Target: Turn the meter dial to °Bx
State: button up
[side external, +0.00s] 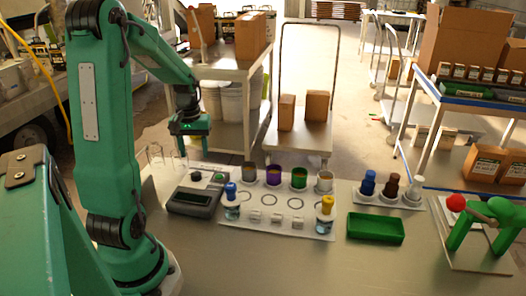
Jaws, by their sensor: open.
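The meter (192,200) is a grey box with a dark display at the left of the work table. A small dark round knob (196,176) shows behind its display, and it looks like the dial. Its markings, including °Bx, are too small to read, so I cannot tell where it points. My gripper (191,148) is open and hangs in the air above the meter, pointing down. It appears empty and apart from the knob.
To the right of the meter stands a white rack (275,216) with several coloured cups and bottles. A green tray (375,228), a row of capped bottles (390,188) and a green press (475,225) stand further right. The table front is clear.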

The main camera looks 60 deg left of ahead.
aim_at(197, 173)
jog(key=shift+f, duration=0.1)
jog(key=shift+s+a+f, duration=0.1)
jog(key=shift+s+f, duration=0.05)
jog(key=shift+f, duration=3.65)
jog(key=c, duration=1)
